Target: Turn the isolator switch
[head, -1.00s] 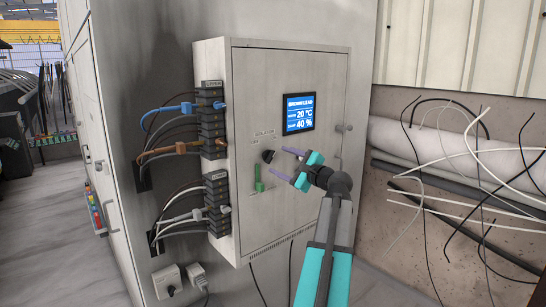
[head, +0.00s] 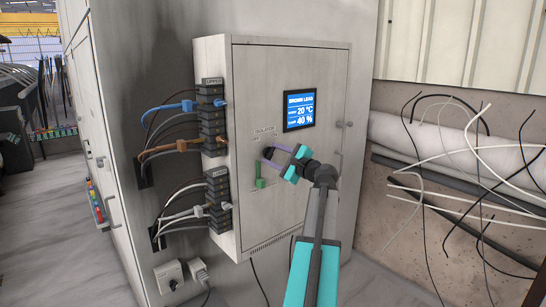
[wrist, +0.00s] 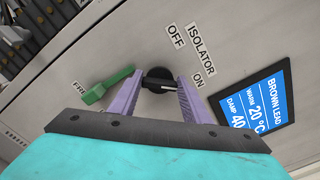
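The isolator switch (wrist: 158,84) is a round black knob with a bar handle and a white mark, on the grey cabinet door. In the wrist view its bar lies roughly crosswise, the white mark towards the ON label (wrist: 204,80); the OFF label (wrist: 176,36) is above. My gripper (wrist: 159,82) is open, its purple fingers on either side of the knob, close to the bar's ends; I cannot tell whether they touch. In the head view my gripper (head: 268,156) is at the door and mostly hides the knob.
A green lever (wrist: 108,86) sits close beside the left finger; it also shows in the head view (head: 260,177). A lit blue display (head: 299,110) is above the switch. Cables plug into black blocks (head: 214,140) on the cabinet's left side. Loose wires (head: 440,190) hang at right.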

